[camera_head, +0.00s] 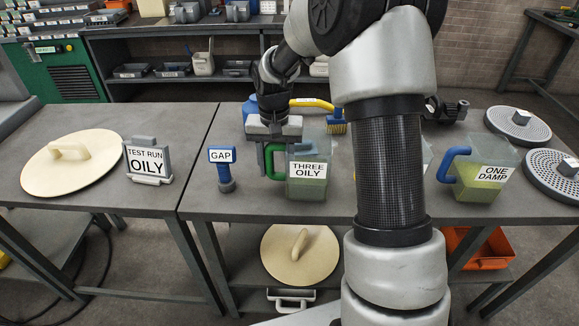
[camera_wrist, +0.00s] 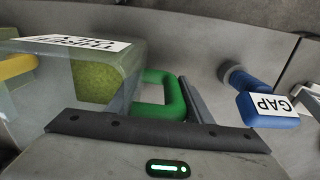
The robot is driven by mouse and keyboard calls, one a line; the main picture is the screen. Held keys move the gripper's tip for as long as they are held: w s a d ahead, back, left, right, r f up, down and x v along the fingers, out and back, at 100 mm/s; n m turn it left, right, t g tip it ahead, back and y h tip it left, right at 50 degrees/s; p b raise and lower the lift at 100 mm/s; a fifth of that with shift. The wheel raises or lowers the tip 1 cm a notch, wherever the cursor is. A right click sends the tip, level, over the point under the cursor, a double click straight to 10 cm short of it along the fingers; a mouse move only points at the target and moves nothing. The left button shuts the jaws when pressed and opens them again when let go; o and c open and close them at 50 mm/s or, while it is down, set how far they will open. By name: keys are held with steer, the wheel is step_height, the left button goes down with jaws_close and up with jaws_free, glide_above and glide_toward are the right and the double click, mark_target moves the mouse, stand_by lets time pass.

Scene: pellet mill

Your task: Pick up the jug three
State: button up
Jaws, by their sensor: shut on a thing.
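The jug three (camera_head: 309,183) is a clear jug with a green handle, green contents and a label reading "THREE OILY". It stands upright on the grey table. In the wrist view the jug (camera_wrist: 100,80) fills the left, with its green handle (camera_wrist: 160,95) at the centre. My gripper (camera_head: 274,150) is above the handle at the jug's left side and shut on the green handle. Whether the jug's base touches the table is hard to tell.
A blue "GAP" gauge (camera_head: 222,170) stands just left of the jug. A "TEST RUN OILY" sign (camera_head: 147,161) and a cream lidded disc (camera_head: 69,163) are further left. A yellow-handled brush (camera_head: 335,122) lies behind. Jug "ONE DAMP" (camera_head: 484,172) stands right, beyond my arm.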

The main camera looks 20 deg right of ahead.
step_height(320, 180, up, 10)
steer(key=shift+r+p, duration=0.1)
steer(key=shift+p, duration=0.6)
steer(key=o, duration=1)
jaws_close()
